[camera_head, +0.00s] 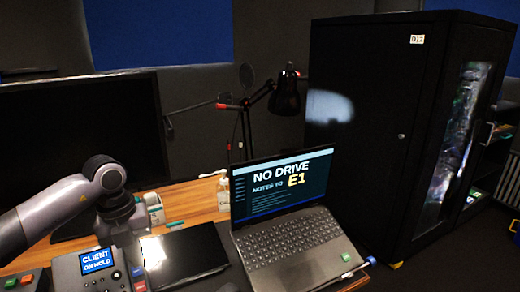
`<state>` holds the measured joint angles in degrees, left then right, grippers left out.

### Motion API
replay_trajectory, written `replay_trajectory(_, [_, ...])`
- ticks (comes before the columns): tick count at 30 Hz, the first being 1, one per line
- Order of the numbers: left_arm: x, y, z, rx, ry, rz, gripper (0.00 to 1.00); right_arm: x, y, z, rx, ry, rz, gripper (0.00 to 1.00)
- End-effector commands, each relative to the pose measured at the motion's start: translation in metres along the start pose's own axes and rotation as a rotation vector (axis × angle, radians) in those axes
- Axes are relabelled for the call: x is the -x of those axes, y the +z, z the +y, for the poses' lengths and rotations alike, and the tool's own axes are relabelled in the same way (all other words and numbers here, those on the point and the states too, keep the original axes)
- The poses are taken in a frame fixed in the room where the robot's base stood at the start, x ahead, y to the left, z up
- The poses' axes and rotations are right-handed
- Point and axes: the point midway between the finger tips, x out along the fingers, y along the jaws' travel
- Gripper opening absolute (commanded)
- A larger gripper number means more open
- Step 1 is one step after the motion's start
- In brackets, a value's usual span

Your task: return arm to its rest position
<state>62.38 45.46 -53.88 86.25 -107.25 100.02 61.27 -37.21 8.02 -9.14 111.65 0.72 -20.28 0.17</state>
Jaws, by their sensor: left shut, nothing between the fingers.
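My left arm comes in from the left edge, grey with black joints. Its left gripper (112,228) points down behind the control panel (118,265), over the desk's left part. Its fingers are small and dark here; it is shut and holds nothing. The panel has a small blue screen (97,261) with white text that seems to read "CLIENT ON HOLD", and small buttons and knobs beside it. I cannot tell whether the gripper touches the panel. My right gripper is not in view.
An open laptop (290,245) stands right of a dark flat tablet (185,250) on the wooden desk (190,197). A black monitor (80,125) stands behind my arm. A bottle (223,190), a desk lamp (285,95) and a tall black cabinet (375,130) stand farther back.

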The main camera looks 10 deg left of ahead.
Motion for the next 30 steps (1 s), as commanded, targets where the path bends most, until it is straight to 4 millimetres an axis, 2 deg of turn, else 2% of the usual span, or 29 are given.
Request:
replay_trajectory(3, [-0.034, -0.04, -0.041, -0.106, -0.177, 0.126, 0.0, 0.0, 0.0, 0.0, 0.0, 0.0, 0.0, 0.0])
replay_trajectory(7, [-0.057, -0.099, -0.097, -0.196, -0.477, 0.294, 0.0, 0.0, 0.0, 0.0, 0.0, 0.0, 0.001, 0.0])
replay_trajectory(12, [-0.054, -0.162, -0.152, -0.175, -0.888, 0.472, 0.0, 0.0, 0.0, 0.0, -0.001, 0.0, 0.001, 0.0])
replay_trajectory(15, [-0.042, -0.183, -0.173, -0.085, -1.12, 0.547, 0.0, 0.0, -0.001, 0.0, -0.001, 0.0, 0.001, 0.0])
replay_trajectory(19, [-0.027, -0.191, -0.186, 0.116, -1.387, 0.607, 0.0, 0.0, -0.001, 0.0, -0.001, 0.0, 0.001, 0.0])
replay_trajectory(23, [-0.023, -0.18, -0.183, 0.402, -1.592, 0.618, 0.0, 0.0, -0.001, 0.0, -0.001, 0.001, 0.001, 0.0])
replay_trajectory(26, [-0.033, -0.165, -0.169, 0.666, -1.69, 0.597, 0.0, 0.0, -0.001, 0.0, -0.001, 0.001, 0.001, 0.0])
replay_trajectory(30, [-0.068, -0.146, -0.134, 1.075, -1.724, 0.533, 0.0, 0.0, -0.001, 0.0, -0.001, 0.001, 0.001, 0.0])
